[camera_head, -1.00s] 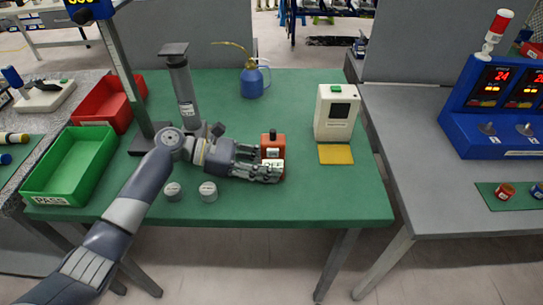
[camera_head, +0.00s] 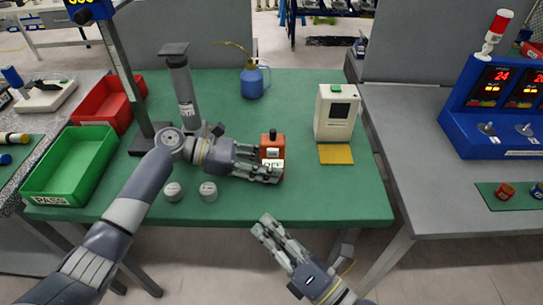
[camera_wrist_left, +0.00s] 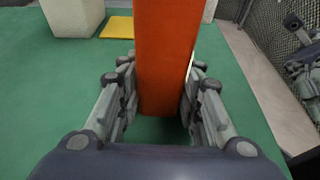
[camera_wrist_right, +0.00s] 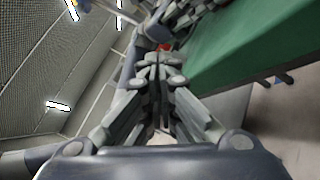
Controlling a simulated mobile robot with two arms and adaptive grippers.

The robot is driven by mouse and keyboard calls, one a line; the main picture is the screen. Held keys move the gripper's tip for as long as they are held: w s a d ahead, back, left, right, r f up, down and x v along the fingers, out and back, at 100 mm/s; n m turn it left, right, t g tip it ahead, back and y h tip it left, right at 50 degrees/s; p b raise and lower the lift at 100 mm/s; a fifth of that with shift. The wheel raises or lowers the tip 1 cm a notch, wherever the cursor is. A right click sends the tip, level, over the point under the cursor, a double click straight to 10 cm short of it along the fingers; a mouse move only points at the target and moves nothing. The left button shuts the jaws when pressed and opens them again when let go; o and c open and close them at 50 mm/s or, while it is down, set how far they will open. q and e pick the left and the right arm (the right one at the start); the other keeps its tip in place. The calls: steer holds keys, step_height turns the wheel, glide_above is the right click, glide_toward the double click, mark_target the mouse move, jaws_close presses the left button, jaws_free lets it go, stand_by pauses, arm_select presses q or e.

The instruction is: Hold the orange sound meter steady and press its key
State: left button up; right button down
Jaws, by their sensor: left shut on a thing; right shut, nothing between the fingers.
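The orange sound meter (camera_head: 272,147) stands upright on the green table, with a dark tip on top and a white label low on its front. In the left wrist view its orange body (camera_wrist_left: 167,60) rises between the two fingers. My left gripper (camera_head: 277,172) is shut on it from the left side, and the fingers hide part of its lower body. My right gripper (camera_head: 263,226) is shut and empty, in front of the table's front edge and apart from the meter. Its closed fingers show in the right wrist view (camera_wrist_right: 157,70). The key cannot be made out clearly.
A cream device (camera_head: 336,113) with a yellow pad (camera_head: 336,154) stands right of the meter. Two grey knobs (camera_head: 208,191) lie left of it. A blue oil can (camera_head: 252,82) is behind. Green (camera_head: 50,185) and red (camera_head: 88,105) bins are at left. The table's front right is clear.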

mark_target(273, 153)
step_height(273, 153, up, 6)
steer(key=w+t, duration=0.1)
steer(key=w, duration=0.1)
steer(key=shift+y, duration=0.3)
steer(key=shift+w+d+f, duration=0.1)
steer(key=shift+w+d, duration=0.1)
steer(key=shift+w, duration=1.95)
steer(key=shift+w+d, duration=0.15)
steer(key=shift+w, duration=2)
steer(key=shift+w, duration=0.15)
steer(key=shift+w, duration=0.3)
steer(key=shift+s, duration=0.45)
